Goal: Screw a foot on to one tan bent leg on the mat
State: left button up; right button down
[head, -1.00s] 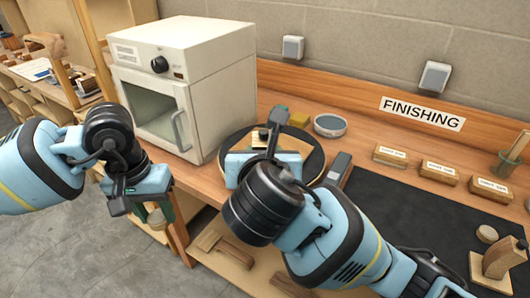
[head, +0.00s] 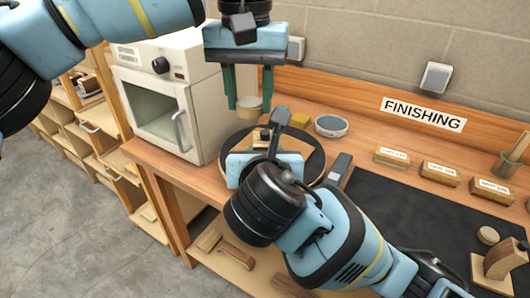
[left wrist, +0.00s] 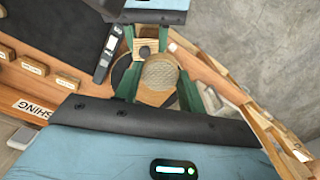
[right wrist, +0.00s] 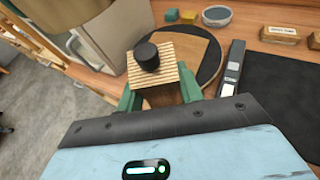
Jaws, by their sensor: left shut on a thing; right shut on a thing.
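My left gripper (head: 249,100) is shut on a round tan foot (head: 249,105), held high over the bench. In the left wrist view the foot (left wrist: 159,73) shows a textured round face between the green fingers. My right gripper (right wrist: 160,90) is shut on a tan bent leg (right wrist: 168,50) with a ribbed, layered end. A short black cylinder (right wrist: 147,57) stands on that end. The leg is over a round black disc (head: 313,166), apart from the foot. In the head view my right gripper hides most of the leg.
A white oven (head: 160,100) stands at the left. A yellow block (head: 299,119) and a blue-grey bowl (head: 331,126) lie behind the disc. A dark grey tool (head: 339,168) lies right of it. A black mat (head: 400,205) is mostly bare; a wooden piece (head: 503,262) stands at its right.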

aim_at(264, 132)
pick_arm(q)
jog(key=shift+s+d+r, duration=0.2)
jog(key=shift+d+r, duration=0.4)
jog(key=shift+r, duration=0.15)
jog(key=shift+s+d+r, duration=0.2)
jog(key=shift+d+r, duration=0.4)
jog(key=shift+r, duration=0.15)
jog(key=shift+f, duration=2)
jog(key=shift+f, duration=0.9)
jog(key=shift+f, duration=0.55)
jog(key=m, duration=0.9)
jog(key=shift+m, duration=0.4)
